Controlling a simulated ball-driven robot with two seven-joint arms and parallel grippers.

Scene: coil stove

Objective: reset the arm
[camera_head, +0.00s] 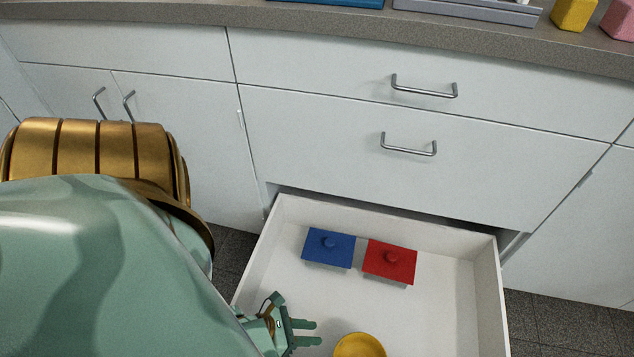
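My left arm comes in from the left and covers much of the lower left. My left gripper (312,332) is over the near left part of the pulled-out white drawer (440,310). Its two fingers point right with a gap between them and nothing in the gap. My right gripper is not in view. A yellow round object (360,346) is right of my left gripper, cut off by the bottom edge.
Closed drawers with metal handles (424,90) (408,149) are above the open drawer. Cabinet doors (180,130) are at the left. On the grey counter (330,22) are a blue item, a grey item, a yellow block (573,14) and a pink block (619,20). The drawer's right part is clear.

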